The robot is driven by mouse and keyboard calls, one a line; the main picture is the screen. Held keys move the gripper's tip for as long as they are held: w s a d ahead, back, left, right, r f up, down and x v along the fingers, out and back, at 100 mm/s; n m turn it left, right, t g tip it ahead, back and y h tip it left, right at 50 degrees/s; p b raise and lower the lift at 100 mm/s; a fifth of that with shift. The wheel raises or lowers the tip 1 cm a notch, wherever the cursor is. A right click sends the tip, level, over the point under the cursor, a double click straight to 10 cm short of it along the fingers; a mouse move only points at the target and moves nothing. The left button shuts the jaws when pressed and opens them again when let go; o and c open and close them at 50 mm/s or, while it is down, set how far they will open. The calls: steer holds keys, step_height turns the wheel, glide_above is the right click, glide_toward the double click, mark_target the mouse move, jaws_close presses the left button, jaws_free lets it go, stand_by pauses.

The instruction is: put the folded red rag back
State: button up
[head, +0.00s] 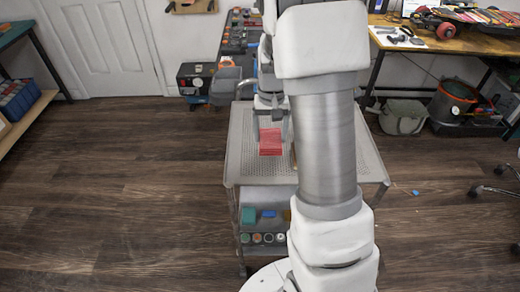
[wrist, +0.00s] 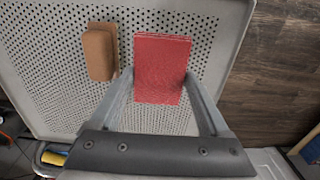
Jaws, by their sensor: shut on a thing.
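The folded red rag (head: 270,142) is a flat, square-edged bundle over the perforated grey top of a cart (head: 240,135). In the wrist view the rag (wrist: 162,70) sits between the two fingers of my gripper (wrist: 160,76). My gripper (head: 271,127) is shut on the rag, with the cart top below it. I cannot tell whether the rag touches the cart top. A brown block (wrist: 99,52) lies on the cart top to the left of the rag in the wrist view. My arm hides the right middle of the cart in the head view.
The cart's lower level holds a teal item (head: 248,216), a blue item (head: 268,213) and several round things. A workbench (head: 440,45) with tools stands back right, a grey bin (head: 403,116) on the floor by it. A black toolbox (head: 195,77) stands behind. The left floor is clear.

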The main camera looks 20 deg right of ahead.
mark_target(260, 135)
steer(key=shift+w+a+f, duration=0.4)
steer(key=shift+a+f, duration=0.05)
steer(key=shift+a, duration=0.15)
steer(key=shift+w+a+f, duration=0.4)
steer(key=shift+a+f, duration=0.05)
steer(key=shift+a, duration=0.1)
steer(key=shift+f+b, duration=0.8)
steer(key=shift+f, duration=1.1)
steer(key=shift+f, duration=0.15)
steer(key=o, duration=1.2)
steer(key=shift+c, duration=0.2)
